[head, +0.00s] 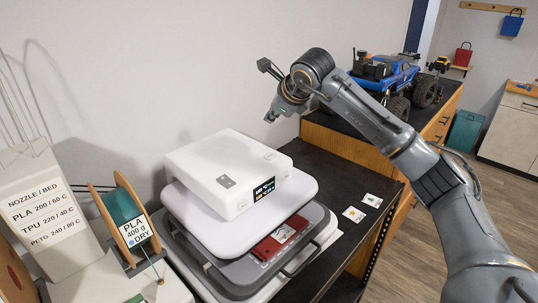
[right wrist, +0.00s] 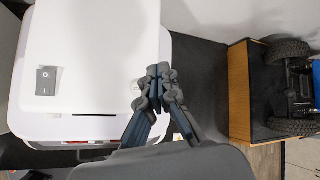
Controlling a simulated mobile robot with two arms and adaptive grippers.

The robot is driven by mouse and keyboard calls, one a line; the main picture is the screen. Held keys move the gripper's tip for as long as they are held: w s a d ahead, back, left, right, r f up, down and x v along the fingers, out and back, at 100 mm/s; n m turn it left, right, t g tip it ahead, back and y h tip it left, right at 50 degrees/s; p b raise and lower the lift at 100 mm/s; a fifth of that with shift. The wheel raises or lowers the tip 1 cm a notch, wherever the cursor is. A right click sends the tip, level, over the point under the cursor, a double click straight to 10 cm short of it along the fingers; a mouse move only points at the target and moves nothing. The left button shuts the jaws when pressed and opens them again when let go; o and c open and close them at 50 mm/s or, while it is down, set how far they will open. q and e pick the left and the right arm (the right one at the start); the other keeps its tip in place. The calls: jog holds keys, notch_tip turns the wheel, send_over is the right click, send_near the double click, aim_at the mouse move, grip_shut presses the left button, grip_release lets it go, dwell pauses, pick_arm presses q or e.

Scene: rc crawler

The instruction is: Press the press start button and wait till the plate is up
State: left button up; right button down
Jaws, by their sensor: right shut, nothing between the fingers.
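The white press (head: 220,168) stands on the bench, with a lit display (head: 264,189) on its front. A round start button (head: 270,155) shows on the right of its top. The white upper plate (head: 185,208) sits apart from and above the grey lower bed (head: 225,278), where a red item (head: 272,243) lies. My right gripper (head: 271,116) is shut and empty, above and behind the button's side of the press. In the right wrist view its closed fingers (right wrist: 158,82) overlap the press's right edge and partly hide the button area. My left gripper is out of view.
A dark rocker switch (head: 226,182) is on the press top. A filament spool (head: 125,218) and a sign (head: 42,215) stand left. Two small cards (head: 353,214) lie on the black bench right of the press. A blue truck (head: 385,73) sits on the wooden cabinet behind.

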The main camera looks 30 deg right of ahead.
aim_at(272, 157)
dwell(0.3)
jog(key=shift+f, duration=0.1)
notch_tip(272, 157, down, 8)
jog(key=b, duration=0.5)
jog(key=shift+b, duration=0.3)
jog(key=shift+f+b, duration=0.3)
dwell(0.8)
jog(key=shift+f+b, duration=0.4)
jog(key=shift+b, duration=0.05)
